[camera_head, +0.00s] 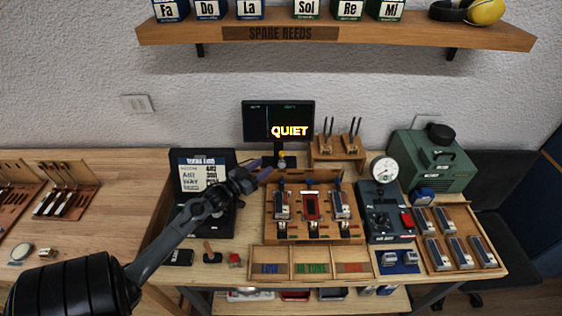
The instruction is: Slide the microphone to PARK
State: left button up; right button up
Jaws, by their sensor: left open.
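My left arm reaches in from the lower left across the bench. My left gripper (262,170) is open and empty, just left of the upper left corner of the wooden reed rack (270,232). A small dark upright piece with a yellowish top (281,158) stands just beyond the fingertips, below the screen; it may be the microphone, but it is too small to be sure. No PARK label is readable. My right gripper is not in view.
A black screen (278,121) reads QUIET. The rack holds several metal-and-red pieces. A gauge unit (390,215) and green machine (432,160) stand at right. A three-part tray marked LOW, IN TUNE (310,276) lies in front. A display board (203,160) stands left.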

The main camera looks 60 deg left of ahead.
aim_at(280, 155)
pick_arm(q)
jog(key=x, duration=1)
jog(key=shift+w+a+b, duration=0.1)
jog(key=shift+w+b, duration=0.2)
jog(key=shift+b, duration=0.1)
jog(key=shift+c, duration=0.5)
grip_shut()
